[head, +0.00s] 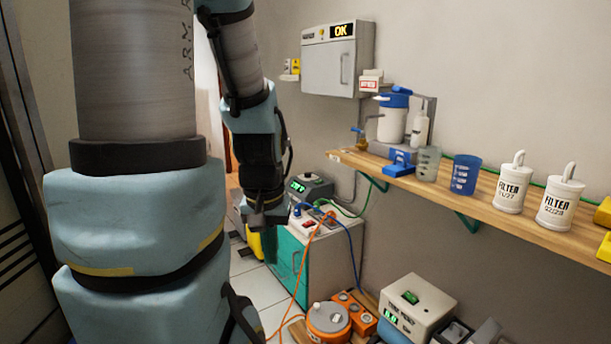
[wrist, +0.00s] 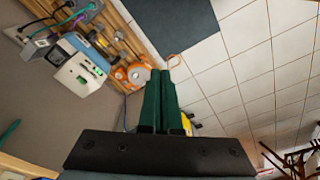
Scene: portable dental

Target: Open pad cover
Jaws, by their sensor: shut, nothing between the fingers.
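No part here can be clearly made out as the pad cover. My gripper (head: 274,226) hangs at the end of my arm in the head view, in front of the teal-fronted cabinet (head: 313,262). In the wrist view its two dark green fingers (wrist: 162,78) lie side by side, shut and empty. An orange round device with a white top (head: 328,318) stands low on the floor side; it also shows beyond the fingertips in the wrist view (wrist: 138,74). Beside it is a white box with a green display (head: 416,303), seen again in the wrist view (wrist: 78,74).
A wooden shelf (head: 480,205) along the right wall holds cups, bottles and two white filters (head: 512,186). A grey wall box (head: 337,62) reads OK. Orange and blue cables (head: 303,262) hang by the cabinet. Tiled floor (wrist: 245,70) is clear beside a dark mat (wrist: 178,25).

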